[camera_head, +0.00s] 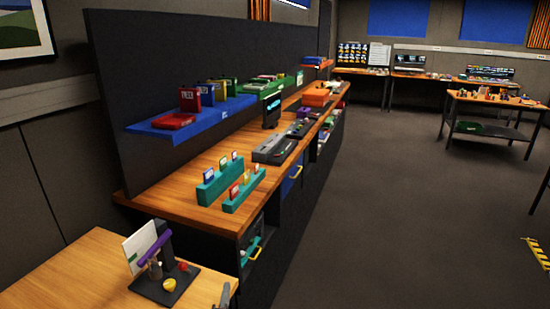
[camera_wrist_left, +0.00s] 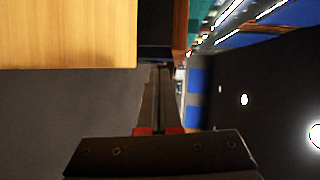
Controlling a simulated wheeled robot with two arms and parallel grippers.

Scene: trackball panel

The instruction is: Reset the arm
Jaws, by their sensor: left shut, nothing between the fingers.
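The trackball panel (camera_head: 155,290) is a dark base on the light wooden table at the lower left of the head view. It bears a yellow ball (camera_head: 169,285), a small red part (camera_head: 183,266), a purple bar (camera_head: 156,247) and a white upright card (camera_head: 138,243). My left gripper (camera_head: 225,291) shows only as a small grey tip at the bottom of the head view, right of the panel. In the left wrist view the left gripper (camera_wrist_left: 161,70) has its fingers together and empty, beside a wooden tabletop edge. My right gripper is out of sight.
A long wooden counter (camera_head: 190,213) stands behind the table, with teal card holders (camera_head: 219,180), a grey device (camera_head: 274,150) and a blue shelf (camera_head: 180,125). Open grey floor (camera_head: 400,220) lies to the right. More tables stand at the back.

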